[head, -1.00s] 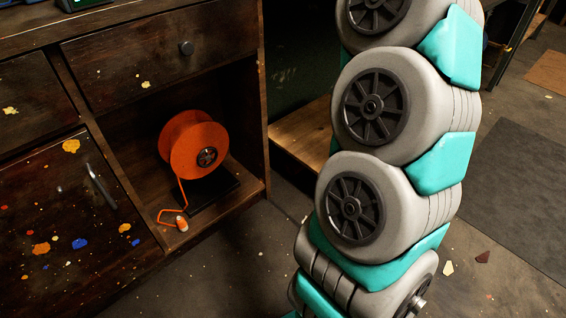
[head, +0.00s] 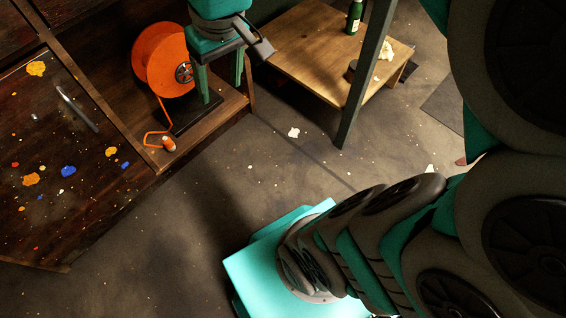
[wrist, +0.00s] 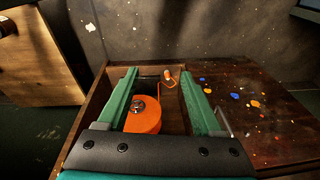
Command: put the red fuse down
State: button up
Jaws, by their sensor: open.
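My gripper (head: 223,92) is open and empty, pointing down just right of the spool. In the wrist view, the spool (wrist: 146,118) shows between the two teal fingers of my gripper (wrist: 158,76). I cannot tell whether a finger touches it.
A paint-spotted cabinet door (head: 60,165) with a metal handle is left of the compartment. A low wooden table (head: 310,55) bears a green bottle (head: 354,17). A dark post (head: 368,75) stands before it. Open floor (head: 150,240) lies in front, with small scraps.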

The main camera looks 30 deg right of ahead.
jog(key=s+d+f+m+g, duration=0.1)
jog(key=s+f, duration=0.3)
jog(key=s, duration=0.3)
jog(key=s+d+f+m+g+h, duration=0.1)
jog(key=s+d+f+g, duration=0.1)
jog(key=s+f, duration=0.3)
jog(key=s, duration=0.3)
jog(key=shift+s+f+g, duration=0.2)
jog(key=shift+f+g, duration=0.1)
jog(key=shift+d+r, duration=0.1)
notch_tip(320, 180, up, 5)
jog(key=p, duration=0.5)
jog(key=shift+r, duration=0.15)
